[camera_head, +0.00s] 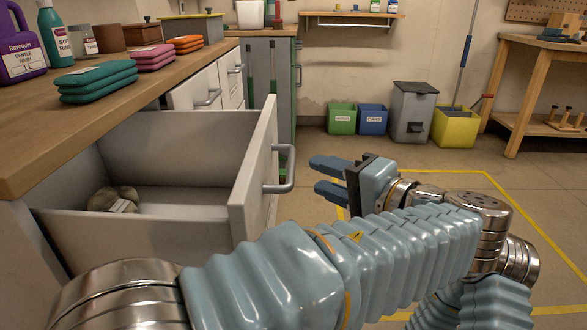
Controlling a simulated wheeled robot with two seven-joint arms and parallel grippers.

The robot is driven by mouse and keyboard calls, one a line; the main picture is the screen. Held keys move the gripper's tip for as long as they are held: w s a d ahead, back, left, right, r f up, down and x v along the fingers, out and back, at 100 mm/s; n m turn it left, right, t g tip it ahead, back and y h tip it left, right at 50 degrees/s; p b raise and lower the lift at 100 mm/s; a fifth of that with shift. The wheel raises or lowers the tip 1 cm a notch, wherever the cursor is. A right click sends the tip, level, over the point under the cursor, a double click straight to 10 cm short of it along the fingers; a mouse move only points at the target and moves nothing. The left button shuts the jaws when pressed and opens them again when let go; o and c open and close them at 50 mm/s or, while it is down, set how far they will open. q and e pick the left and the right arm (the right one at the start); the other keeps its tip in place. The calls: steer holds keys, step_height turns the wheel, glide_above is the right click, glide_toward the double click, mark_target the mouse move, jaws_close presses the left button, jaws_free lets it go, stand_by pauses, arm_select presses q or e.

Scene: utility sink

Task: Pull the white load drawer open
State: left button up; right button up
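The white drawer (254,165) is pulled well out of the wooden-topped counter and its inside shows. A round, lumpy beige item with a label (114,200) lies in it at the left. A grey bar handle (288,170) is on its front panel. My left gripper (318,176) is just right of the handle, with its blue fingers pointing left at it. The fingers are apart with nothing between them, and a small gap shows between their tips and the handle. My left arm covers the drawer's lower near corner. My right gripper is not in view.
Folded cloths in teal (98,82), pink (153,58) and orange (185,44) lie on the counter (60,122) beside bottles. More closed drawers (197,92) are beyond. Bins (411,112) stand by the back wall. The yellow-taped floor at right is clear.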

mark_target(292, 161)
arm_select(q)
steer(key=x, duration=0.8)
steer(key=shift+w+a+b, duration=0.15)
steer(key=shift+b, duration=0.2)
jaws_close()
